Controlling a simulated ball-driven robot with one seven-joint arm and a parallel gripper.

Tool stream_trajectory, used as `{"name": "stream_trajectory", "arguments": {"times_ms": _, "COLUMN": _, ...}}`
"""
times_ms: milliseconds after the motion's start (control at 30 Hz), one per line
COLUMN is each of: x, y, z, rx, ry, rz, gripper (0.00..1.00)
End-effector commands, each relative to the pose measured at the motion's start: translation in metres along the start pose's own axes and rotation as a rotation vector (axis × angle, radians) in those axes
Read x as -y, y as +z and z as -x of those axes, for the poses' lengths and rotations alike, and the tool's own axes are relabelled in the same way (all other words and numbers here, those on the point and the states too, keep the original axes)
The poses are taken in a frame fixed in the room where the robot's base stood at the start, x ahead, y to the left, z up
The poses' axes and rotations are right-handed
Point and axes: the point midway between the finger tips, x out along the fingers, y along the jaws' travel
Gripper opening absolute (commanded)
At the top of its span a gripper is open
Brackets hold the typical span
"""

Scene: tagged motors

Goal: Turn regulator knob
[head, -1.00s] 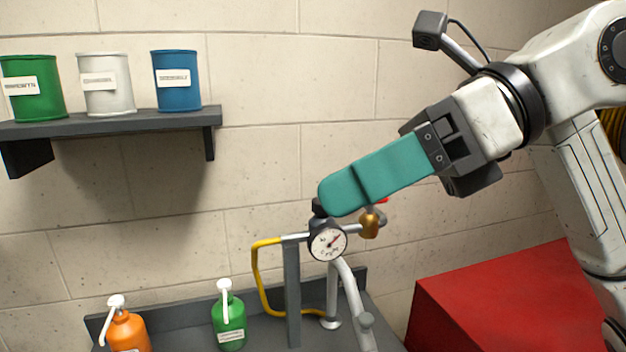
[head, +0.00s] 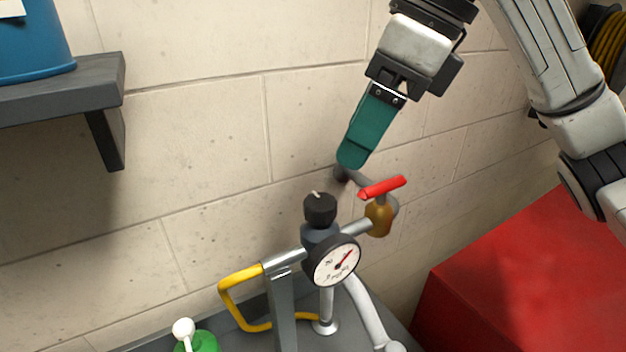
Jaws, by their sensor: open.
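The regulator knob (head: 320,209) is a black cap with a light pointer mark on top. It sits upright on the regulator above a round white gauge (head: 337,260) with a red needle. My gripper (head: 352,160) has teal fingers pointing down and slightly left. It is above and to the right of the knob, apart from it in the picture, with nothing seen between the fingers. One finger largely hides the other, so the gap does not show.
A brass valve with a red handle (head: 382,187) stands just right of the knob. A yellow hose (head: 237,298) loops at the left. A dark shelf (head: 65,92) with a blue can (head: 32,40) is upper left. A red box (head: 510,285) is lower right. A green bottle (head: 202,342) stands lower left.

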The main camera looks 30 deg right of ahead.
Motion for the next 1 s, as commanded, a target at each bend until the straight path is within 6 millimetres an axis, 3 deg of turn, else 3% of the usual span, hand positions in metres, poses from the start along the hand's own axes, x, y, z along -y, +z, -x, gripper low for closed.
{"name": "stream_trajectory", "arguments": {"times_ms": 533, "x": -0.001, "y": 0.001, "z": -0.086, "rx": 0.001, "ry": 0.005, "rz": 0.001, "gripper": 0.69}}
{"name": "stream_trajectory", "arguments": {"times_ms": 700, "x": -0.001, "y": 0.001, "z": -0.099, "rx": 0.001, "ry": 0.003, "rz": 0.001, "gripper": 0.69}}
{"name": "stream_trajectory", "arguments": {"times_ms": 1000, "x": -0.001, "y": 0.0, "z": -0.102, "rx": 0.001, "ry": 0.002, "rz": 0.002, "gripper": 0.69}}
